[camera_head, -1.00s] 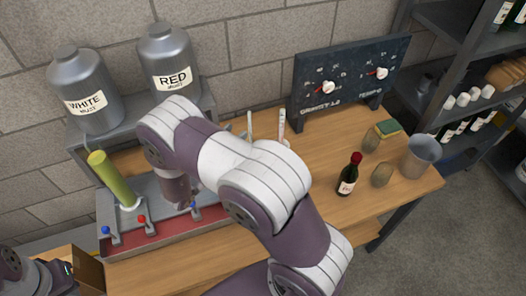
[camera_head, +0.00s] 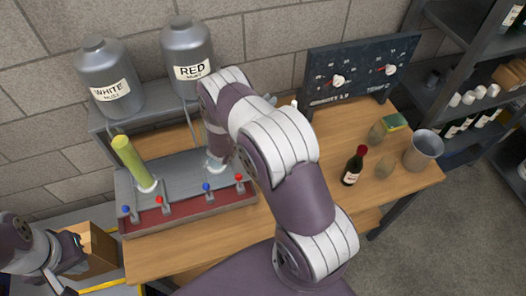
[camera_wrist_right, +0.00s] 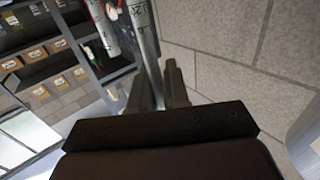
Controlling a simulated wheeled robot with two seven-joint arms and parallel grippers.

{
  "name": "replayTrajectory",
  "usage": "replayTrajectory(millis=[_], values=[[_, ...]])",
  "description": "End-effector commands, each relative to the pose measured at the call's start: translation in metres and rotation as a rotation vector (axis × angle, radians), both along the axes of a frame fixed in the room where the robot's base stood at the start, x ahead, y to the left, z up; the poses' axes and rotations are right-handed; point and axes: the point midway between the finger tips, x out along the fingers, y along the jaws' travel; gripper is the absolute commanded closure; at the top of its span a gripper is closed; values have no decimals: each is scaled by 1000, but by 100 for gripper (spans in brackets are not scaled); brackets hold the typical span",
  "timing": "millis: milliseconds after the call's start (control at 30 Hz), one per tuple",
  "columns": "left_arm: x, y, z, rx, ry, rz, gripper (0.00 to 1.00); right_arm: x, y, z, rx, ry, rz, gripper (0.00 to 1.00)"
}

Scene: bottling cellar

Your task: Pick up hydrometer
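In the right wrist view, a pale tube with dark scale marks (camera_wrist_right: 142,32), which looks like the hydrometer, runs down between the two fingers of my right gripper (camera_wrist_right: 158,88). The fingers stand on either side of it; whether they press on it is unclear. A second slim tube with a red mark (camera_wrist_right: 101,25) stands just left of it. In the head view my right arm hides most of this spot; only a small white tip (camera_head: 294,103) shows behind the arm. My left gripper (camera_head: 72,262) is at the lower left, away from the tubes, its fingers unclear.
A dark gauge board (camera_head: 360,72) stands behind. A small wine bottle (camera_head: 353,168), stone-like lumps, a sponge (camera_head: 394,121) and a metal cup (camera_head: 422,152) are on the right of the table. The filler with levers (camera_head: 185,205) and two must tanks (camera_head: 187,58) are left.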

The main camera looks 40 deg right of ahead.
Motion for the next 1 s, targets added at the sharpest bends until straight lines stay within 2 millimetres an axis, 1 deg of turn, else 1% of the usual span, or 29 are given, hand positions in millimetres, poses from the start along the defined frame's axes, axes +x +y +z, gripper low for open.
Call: replayTrajectory(millis=[333,467,567,667,867,1000], values=[[0,0,0,0,0,0,100,0,0,0,0,0,0,100],[0,0,-3,0,0,0,100,1,0,9,1,-2,0,100],[0,0,-8,0,0,0,100,0,0,24,1,-4,0,100],[0,0,-14,0,0,0,100,0,0,47,0,-6,-1,100],[0,0,-25,0,0,0,100,0,0,97,0,-7,-1,100],[0,0,-33,0,0,0,100,0,0,134,-1,-8,0,100]])
